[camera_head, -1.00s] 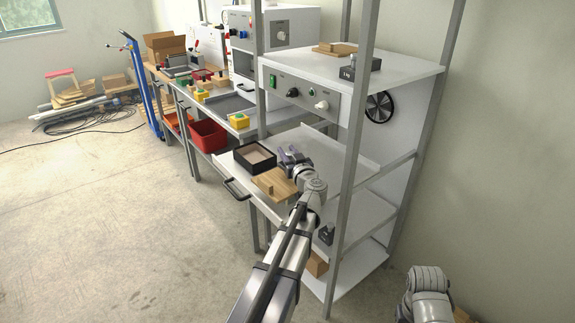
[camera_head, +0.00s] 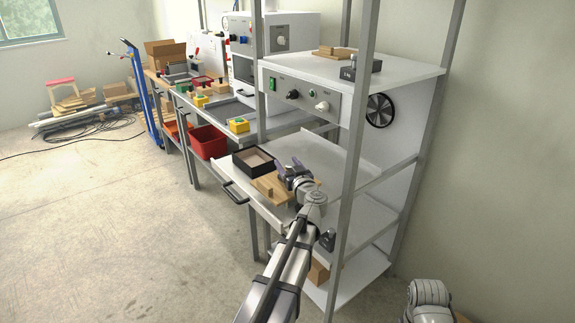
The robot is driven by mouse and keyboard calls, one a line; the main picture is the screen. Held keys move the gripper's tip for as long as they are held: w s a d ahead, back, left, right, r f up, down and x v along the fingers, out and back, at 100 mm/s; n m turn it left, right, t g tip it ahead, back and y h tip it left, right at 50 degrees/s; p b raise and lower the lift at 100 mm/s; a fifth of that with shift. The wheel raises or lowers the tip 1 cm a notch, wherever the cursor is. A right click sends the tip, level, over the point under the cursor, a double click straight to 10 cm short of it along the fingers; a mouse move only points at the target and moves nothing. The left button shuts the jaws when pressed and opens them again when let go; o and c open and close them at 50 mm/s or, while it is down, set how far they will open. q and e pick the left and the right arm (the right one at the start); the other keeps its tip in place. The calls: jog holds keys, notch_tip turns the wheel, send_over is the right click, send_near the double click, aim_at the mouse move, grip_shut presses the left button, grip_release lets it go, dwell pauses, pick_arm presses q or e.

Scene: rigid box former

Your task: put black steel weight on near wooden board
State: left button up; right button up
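A wooden board (camera_head: 266,189) with a small raised block lies on the pulled-out white tray, beside a black open box. A black steel weight (camera_head: 348,73) with a knob sits on top of the white machine, beside another wooden board (camera_head: 333,52). Another dark weight-like piece (camera_head: 327,240) shows lower down by the shelf post, partly hidden by my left arm. My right gripper is out of view.
The black box (camera_head: 254,160) stands on the tray (camera_head: 226,172) near its left side. A grey rack post (camera_head: 350,170) rises close to the right of my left arm. A bench with yellow and red boxes runs back to the left. Open floor lies at left.

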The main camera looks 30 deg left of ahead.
pick_arm(q)
jog(key=shift+r+p, duration=0.3)
jog(key=v, duration=1.2)
jog(key=shift+f, duration=0.15)
